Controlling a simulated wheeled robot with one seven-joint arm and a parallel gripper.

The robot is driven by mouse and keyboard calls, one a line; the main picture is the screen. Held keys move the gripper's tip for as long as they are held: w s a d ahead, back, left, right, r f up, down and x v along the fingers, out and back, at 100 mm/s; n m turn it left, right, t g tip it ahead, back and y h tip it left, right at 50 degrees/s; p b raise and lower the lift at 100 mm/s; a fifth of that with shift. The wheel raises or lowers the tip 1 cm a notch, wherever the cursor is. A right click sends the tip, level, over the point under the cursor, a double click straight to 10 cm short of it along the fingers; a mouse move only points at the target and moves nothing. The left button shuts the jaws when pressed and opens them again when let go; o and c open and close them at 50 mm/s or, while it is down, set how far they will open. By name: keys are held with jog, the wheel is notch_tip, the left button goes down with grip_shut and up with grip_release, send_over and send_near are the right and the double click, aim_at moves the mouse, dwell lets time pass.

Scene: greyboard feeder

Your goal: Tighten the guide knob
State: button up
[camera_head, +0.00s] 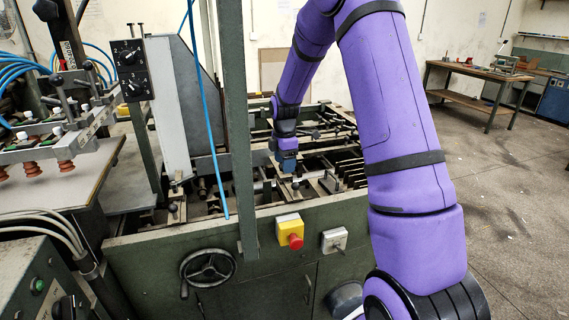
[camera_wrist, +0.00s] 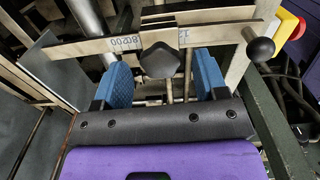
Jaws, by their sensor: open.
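The dark, lobed guide knob (camera_wrist: 161,61) sits on a flat metal bar (camera_wrist: 100,46) marked with digits in the wrist view. My gripper (camera_wrist: 162,66) is open, with one blue finger pad on each side of the knob. Gaps show between the knob and both pads. I cannot tell how far the fingertips are above or below the knob. In the head view my gripper (camera_head: 286,160) points down into the machine's frame; the guide knob cannot be made out there.
A black ball-ended lever (camera_wrist: 260,49) stands right of the fingers. Rods and bars fill the machine bed around my gripper. A red stop button (camera_head: 295,241) and a handwheel (camera_head: 208,268) are on the machine's front. A green post (camera_head: 236,120) rises left of my arm.

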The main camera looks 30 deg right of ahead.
jog(key=shift+f, duration=0.35)
jog(key=c, duration=0.9)
